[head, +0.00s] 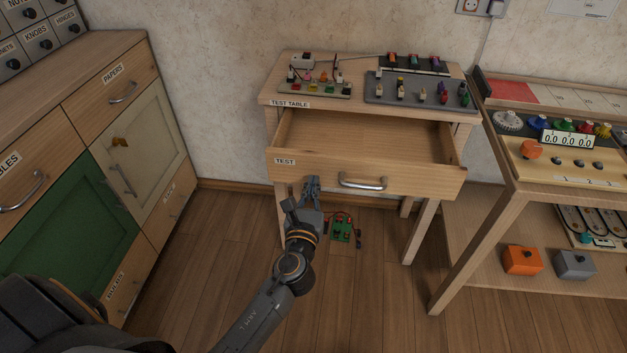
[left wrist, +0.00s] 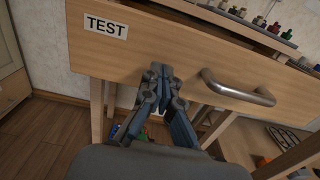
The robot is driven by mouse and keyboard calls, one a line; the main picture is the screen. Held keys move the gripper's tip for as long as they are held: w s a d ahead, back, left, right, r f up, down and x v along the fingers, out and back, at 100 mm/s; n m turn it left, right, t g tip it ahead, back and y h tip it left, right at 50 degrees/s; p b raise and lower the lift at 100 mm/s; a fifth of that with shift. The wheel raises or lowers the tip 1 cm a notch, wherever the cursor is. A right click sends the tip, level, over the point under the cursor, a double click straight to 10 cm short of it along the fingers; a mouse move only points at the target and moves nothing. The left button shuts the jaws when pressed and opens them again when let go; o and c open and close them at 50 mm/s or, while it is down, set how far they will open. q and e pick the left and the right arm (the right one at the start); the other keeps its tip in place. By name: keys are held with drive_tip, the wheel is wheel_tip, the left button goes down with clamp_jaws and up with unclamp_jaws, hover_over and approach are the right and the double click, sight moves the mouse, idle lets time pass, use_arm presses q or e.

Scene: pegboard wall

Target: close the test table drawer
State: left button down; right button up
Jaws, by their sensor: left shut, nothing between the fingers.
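The test table drawer (head: 400,183) is pulled out, and its empty inside (head: 360,135) shows below the table top. A "TEST" label is on its front at the left, and a metal bar handle (head: 362,182) is near the middle. In the left wrist view the drawer front (left wrist: 180,55) fills the upper part, with the handle (left wrist: 238,90) to the right of my gripper. My left gripper (head: 311,183) is shut and empty, at the lower edge of the drawer front, left of the handle. I cannot tell whether it touches the wood. My right gripper is not in view.
The test table top (head: 290,101) carries small boards with coloured parts. A green circuit board (head: 341,229) lies on the floor below the drawer. A cabinet (head: 130,120) stands at the left, and a shelf bench (head: 540,190) stands close at the right.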

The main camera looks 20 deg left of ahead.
use_arm(q)
drive_tip(key=shift+x, duration=0.9)
